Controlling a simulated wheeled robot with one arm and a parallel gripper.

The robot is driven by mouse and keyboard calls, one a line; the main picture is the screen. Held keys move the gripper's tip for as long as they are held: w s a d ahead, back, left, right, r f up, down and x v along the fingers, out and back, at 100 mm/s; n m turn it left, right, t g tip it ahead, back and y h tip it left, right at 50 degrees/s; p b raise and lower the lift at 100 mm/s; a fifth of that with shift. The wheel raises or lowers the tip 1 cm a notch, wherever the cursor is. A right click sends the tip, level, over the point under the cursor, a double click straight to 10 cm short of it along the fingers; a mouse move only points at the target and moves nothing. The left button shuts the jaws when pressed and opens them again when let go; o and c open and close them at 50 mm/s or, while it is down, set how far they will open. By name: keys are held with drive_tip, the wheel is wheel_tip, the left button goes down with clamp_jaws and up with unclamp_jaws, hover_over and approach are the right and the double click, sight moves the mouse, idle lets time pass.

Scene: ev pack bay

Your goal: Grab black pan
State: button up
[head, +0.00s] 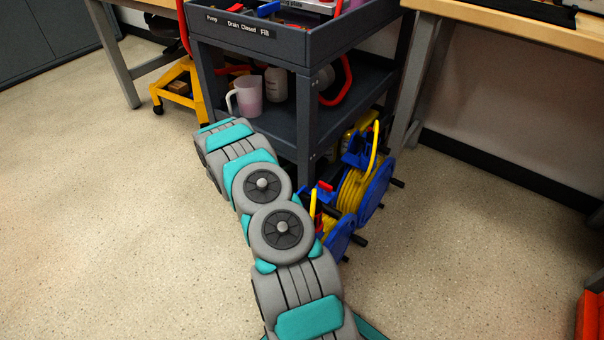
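I cannot make out a black pan for certain. A flat dark object (532,10) lies on the wooden bench at the upper right, cut off by the top edge, and I cannot tell what it is. My grey and teal arm reaches from the bottom middle up to the front left of a dark grey cart (262,45). My gripper does not show; only the arm links are visible, and they hide part of the floor and of the cart's lower side.
A translucent jug (247,96) and a white container (276,84) stand on the cart's lower shelf. Blue and yellow reels (362,190) stand right of my arm. A yellow wheeled stand (178,90) is at left. A red box (590,318) is lower right.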

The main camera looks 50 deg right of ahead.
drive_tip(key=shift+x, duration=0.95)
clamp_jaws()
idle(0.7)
